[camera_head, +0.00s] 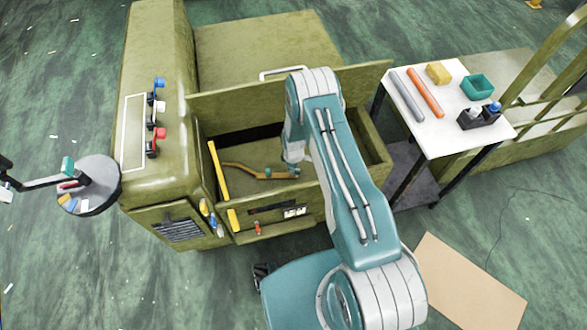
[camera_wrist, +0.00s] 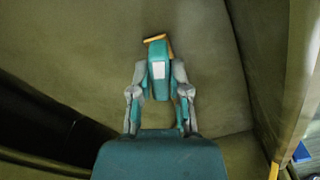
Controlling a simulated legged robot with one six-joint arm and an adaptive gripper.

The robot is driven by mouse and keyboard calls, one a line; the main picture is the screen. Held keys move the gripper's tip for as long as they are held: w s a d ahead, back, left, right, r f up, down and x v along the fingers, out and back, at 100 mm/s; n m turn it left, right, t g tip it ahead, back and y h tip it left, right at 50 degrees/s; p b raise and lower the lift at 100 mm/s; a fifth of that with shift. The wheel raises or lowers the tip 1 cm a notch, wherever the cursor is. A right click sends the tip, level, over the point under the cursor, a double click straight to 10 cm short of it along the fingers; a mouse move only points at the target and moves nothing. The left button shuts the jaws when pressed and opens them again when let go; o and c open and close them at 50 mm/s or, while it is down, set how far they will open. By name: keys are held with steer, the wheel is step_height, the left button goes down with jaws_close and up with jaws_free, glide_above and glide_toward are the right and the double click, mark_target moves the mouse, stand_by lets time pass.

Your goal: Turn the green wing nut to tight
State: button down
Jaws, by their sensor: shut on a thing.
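In the wrist view my gripper (camera_wrist: 159,88) is shut on a teal-green piece with a white patch (camera_wrist: 158,70). The two grey fingers lie on either side of it. The frames do not show clearly whether this piece is the green wing nut, and no wings can be made out. A yellow-orange bar (camera_wrist: 155,38) shows just beyond it. In the head view my arm reaches down into the open olive compartment (camera_head: 350,155), and the fingertips are mostly hidden. A brown curved pipe (camera_head: 240,167) lies beside the gripper, with a small green spot (camera_head: 268,173) on it.
The compartment walls stand close around my arm, with a yellow bar (camera_head: 218,170) at the left. A lever panel (camera_head: 135,130) stands left. A white side table (camera_head: 455,120) at the right holds rods, a sponge and containers. A tan board (camera_head: 470,285) lies on the floor.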

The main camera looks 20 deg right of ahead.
steer(key=shift+m, duration=0.3)
steer(key=m, duration=0.3)
steer(key=shift+m, duration=0.4)
steer(key=m, duration=0.3)
steer(key=shift+m, duration=0.3)
steer(key=m, duration=0.3)
steer(key=shift+m, duration=0.3)
steer(key=m, duration=0.4)
steer(key=shift+m, duration=0.3)
steer(key=m, duration=1.1)
steer(key=shift+m, duration=0.3)
